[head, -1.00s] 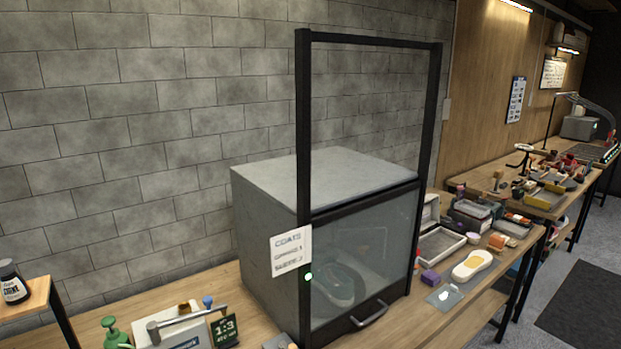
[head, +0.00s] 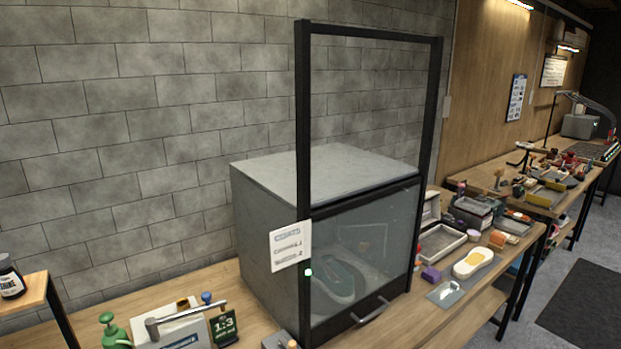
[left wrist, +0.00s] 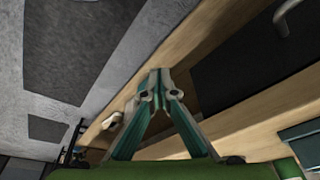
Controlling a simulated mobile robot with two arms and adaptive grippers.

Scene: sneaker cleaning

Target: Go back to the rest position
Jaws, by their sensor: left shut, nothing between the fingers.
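My left gripper (left wrist: 158,82) shows in the left wrist view with its two green and grey fingers meeting at the tips. It is shut and empty, with a wooden table edge behind it. Neither gripper is in the head view. In the head view a grey cabinet (head: 262,205) with a black frame stands on the workbench. Its glass front panel (head: 385,235) is down. A shoe (head: 340,278) shows dimly through the glass.
A green pump bottle (head: 113,330), a small sign (head: 225,327) and a metal-armed device (head: 180,330) stand at the bench's front left. A tray (head: 440,245) and a yellow-and-white sole-shaped item (head: 474,263) lie right of the cabinet. Dark mats (head: 590,305) lie on the floor.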

